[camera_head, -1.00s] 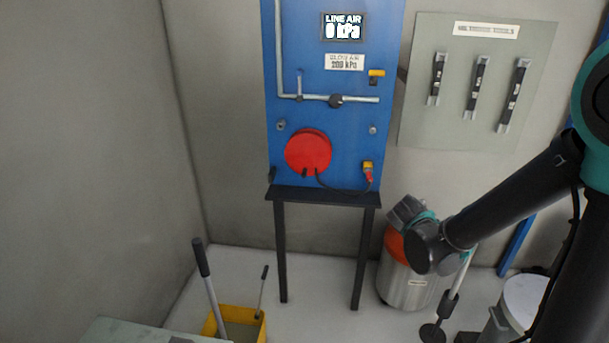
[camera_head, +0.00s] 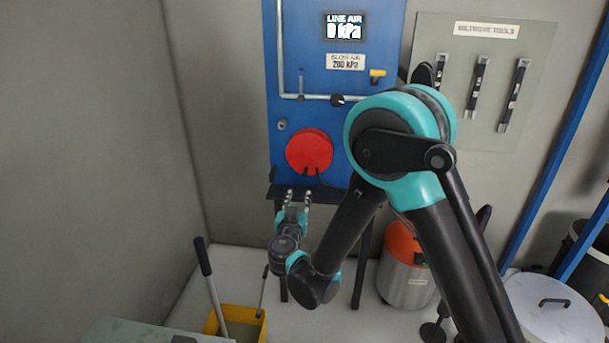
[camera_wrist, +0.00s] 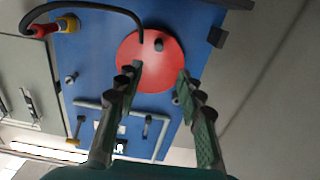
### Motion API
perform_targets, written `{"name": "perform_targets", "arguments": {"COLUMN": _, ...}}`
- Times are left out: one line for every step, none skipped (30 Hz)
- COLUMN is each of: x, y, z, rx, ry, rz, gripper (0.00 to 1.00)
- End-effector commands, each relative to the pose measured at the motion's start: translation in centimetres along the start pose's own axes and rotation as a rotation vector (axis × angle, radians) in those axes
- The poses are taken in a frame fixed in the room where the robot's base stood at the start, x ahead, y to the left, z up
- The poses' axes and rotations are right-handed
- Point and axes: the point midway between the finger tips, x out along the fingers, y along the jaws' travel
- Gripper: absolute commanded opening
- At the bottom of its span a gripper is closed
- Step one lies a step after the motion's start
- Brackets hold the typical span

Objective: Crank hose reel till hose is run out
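The red hose reel (camera_head: 309,151) is a round disc on the blue panel (camera_head: 345,72). In the wrist view the reel (camera_wrist: 150,78) shows upside down, with a dark crank knob (camera_wrist: 159,44) standing out near its edge. A black hose (camera_wrist: 112,10) runs from the reel to a red and yellow fitting (camera_wrist: 52,27). My gripper (camera_head: 298,194) is just below the reel in the head view, fingers pointing up at it. In the wrist view its fingers (camera_wrist: 157,72) are spread wide and empty, with the reel between and beyond them. The fingers appear apart from the knob.
A dark shelf (camera_head: 345,195) juts out under the reel. A tool board (camera_head: 485,75) hangs at right. A yellow bucket (camera_head: 240,322), an orange-topped canister (camera_head: 404,275) and a white-lidded drum (camera_head: 555,315) stand on the floor.

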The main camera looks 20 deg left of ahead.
Motion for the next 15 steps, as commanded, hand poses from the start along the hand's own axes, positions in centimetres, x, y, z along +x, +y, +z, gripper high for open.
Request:
{"name": "perform_targets", "arguments": {"x": 0.9, "y": 0.1, "z": 0.0, "rx": 0.000, "ry": 0.000, "rz": 0.004, "gripper": 0.38}}
{"name": "perform_targets", "arguments": {"x": 1.5, "y": 0.2, "z": 0.0, "rx": 0.000, "ry": -0.001, "rz": 0.004, "gripper": 0.38}}
{"name": "perform_targets", "arguments": {"x": 2.3, "y": 0.2, "z": 0.0, "rx": 0.000, "ry": -0.001, "rz": 0.004, "gripper": 0.38}}
{"name": "perform_targets", "arguments": {"x": 2.9, "y": 0.2, "z": 0.0, "rx": 0.000, "ry": -0.001, "rz": 0.005, "gripper": 0.38}}
{"name": "perform_targets", "arguments": {"x": 3.5, "y": 0.2, "z": 0.0, "rx": -0.001, "ry": -0.001, "rz": 0.005, "gripper": 0.38}}
{"name": "perform_targets", "arguments": {"x": 4.3, "y": 0.2, "z": 0.0, "rx": -0.001, "ry": -0.001, "rz": 0.004, "gripper": 0.38}}
{"name": "perform_targets", "arguments": {"x": 4.9, "y": 0.2, "z": 0.0, "rx": -0.001, "ry": -0.001, "rz": 0.005, "gripper": 0.38}}
{"name": "perform_targets", "arguments": {"x": 5.5, "y": 0.2, "z": 0.0, "rx": -0.001, "ry": -0.001, "rz": 0.005, "gripper": 0.38}}
{"name": "perform_targets", "arguments": {"x": 6.3, "y": 0.2, "z": 0.0, "rx": -0.001, "ry": -0.001, "rz": 0.004, "gripper": 0.38}}
{"name": "perform_targets", "arguments": {"x": 6.9, "y": 0.2, "z": 0.0, "rx": -0.001, "ry": -0.001, "rz": 0.004, "gripper": 0.38}}
{"name": "perform_targets", "arguments": {"x": 7.5, "y": 0.2, "z": 0.0, "rx": -0.001, "ry": -0.001, "rz": 0.005, "gripper": 0.38}}
{"name": "perform_targets", "arguments": {"x": 8.3, "y": 0.2, "z": 0.0, "rx": -0.001, "ry": -0.001, "rz": 0.005, "gripper": 0.38}}
{"name": "perform_targets", "arguments": {"x": 8.9, "y": 0.2, "z": 0.0, "rx": -0.001, "ry": -0.002, "rz": 0.004, "gripper": 0.38}}
{"name": "perform_targets", "arguments": {"x": 9.5, "y": 0.2, "z": 0.0, "rx": -0.001, "ry": -0.002, "rz": 0.004, "gripper": 0.38}}
{"name": "perform_targets", "arguments": {"x": 10.3, "y": 0.3, "z": 0.0, "rx": -0.001, "ry": -0.002, "rz": 0.005, "gripper": 0.38}}
